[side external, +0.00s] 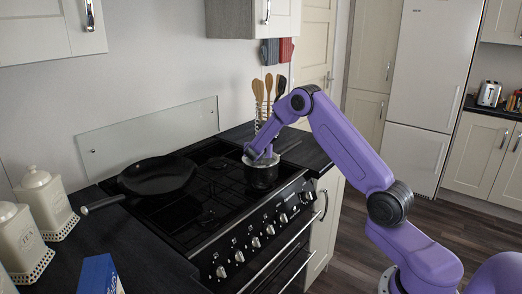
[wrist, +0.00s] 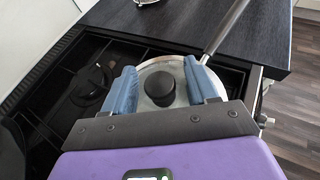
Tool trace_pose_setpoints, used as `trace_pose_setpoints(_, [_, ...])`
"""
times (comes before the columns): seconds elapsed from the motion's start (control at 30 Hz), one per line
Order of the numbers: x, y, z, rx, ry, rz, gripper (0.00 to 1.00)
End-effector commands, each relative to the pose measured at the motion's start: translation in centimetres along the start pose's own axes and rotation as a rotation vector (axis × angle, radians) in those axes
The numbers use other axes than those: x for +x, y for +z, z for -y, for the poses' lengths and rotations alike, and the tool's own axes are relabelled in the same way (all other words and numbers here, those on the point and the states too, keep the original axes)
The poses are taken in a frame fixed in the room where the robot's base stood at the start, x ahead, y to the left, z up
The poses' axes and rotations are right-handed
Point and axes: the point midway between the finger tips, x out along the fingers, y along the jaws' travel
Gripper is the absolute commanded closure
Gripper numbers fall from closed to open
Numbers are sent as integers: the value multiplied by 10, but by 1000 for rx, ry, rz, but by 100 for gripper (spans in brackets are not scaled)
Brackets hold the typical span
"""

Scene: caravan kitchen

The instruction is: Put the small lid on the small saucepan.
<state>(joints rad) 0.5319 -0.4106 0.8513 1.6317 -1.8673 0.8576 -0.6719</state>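The small saucepan (side external: 262,176) stands on the right end of the hob, its long handle (wrist: 222,28) reaching over the dark worktop. The small lid (wrist: 160,67), pale with a metal rim and a black knob (wrist: 160,88), lies over the saucepan's mouth and looks seated, though its near edge is hidden by my gripper. My gripper (wrist: 163,84) is right above the lid, pointing down. Its blue fingers are apart, one on each side of the knob, with a visible gap to it on both sides. In the side view my gripper (side external: 262,156) hides much of the lid.
A black frying pan (side external: 157,175) sits on the left of the hob. White canisters (side external: 47,203) and a blue box (side external: 99,274) stand on the left worktop. Wooden utensils (side external: 268,90) stand behind the saucepan. The worktop (side external: 300,150) right of the hob is mostly clear.

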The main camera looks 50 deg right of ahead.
Motion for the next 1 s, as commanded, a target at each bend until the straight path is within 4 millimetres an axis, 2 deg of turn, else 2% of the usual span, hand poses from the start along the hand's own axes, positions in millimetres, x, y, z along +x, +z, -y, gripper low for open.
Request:
trace_pose_setpoints(0.2, [-3,8,0,2,1,2,42])
trace_pose_setpoints(0.37, [-29,7,-2,-1,5,-1,42])
trace_pose_setpoints(0.7, [-96,7,-1,0,3,1,42])
trace_pose_setpoints(0.83, [-112,6,-1,0,3,0,42])
trace_pose_setpoints(1.0, [-122,7,0,0,0,0,42])
